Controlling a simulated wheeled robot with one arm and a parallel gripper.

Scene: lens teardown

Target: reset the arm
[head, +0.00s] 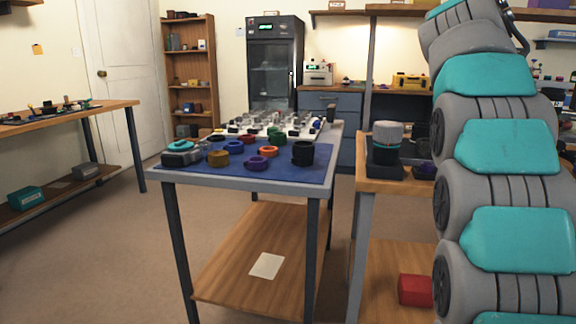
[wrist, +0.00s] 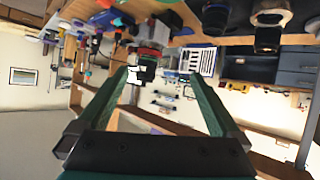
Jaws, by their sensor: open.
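My arm, grey with teal covers, rises along the right side of the head view, and its upper end runs out at the top edge. My gripper is outside the head view. In the wrist view my gripper (wrist: 162,76) shows two long green fingers, spread apart, with no object held between them. The wrist picture is turned over, with benches and shelf items along its upper part. Beyond the fingers, some small items and a black-and-white striped panel (wrist: 197,61) show at a distance.
A table with a blue mat (head: 222,175) holds several coloured rings and lens parts. A white tray of small parts (head: 285,127) lies behind them. A wooden bench with a dark stand (head: 384,172) is close beside my arm. Open floor (head: 120,250) lies left of the table.

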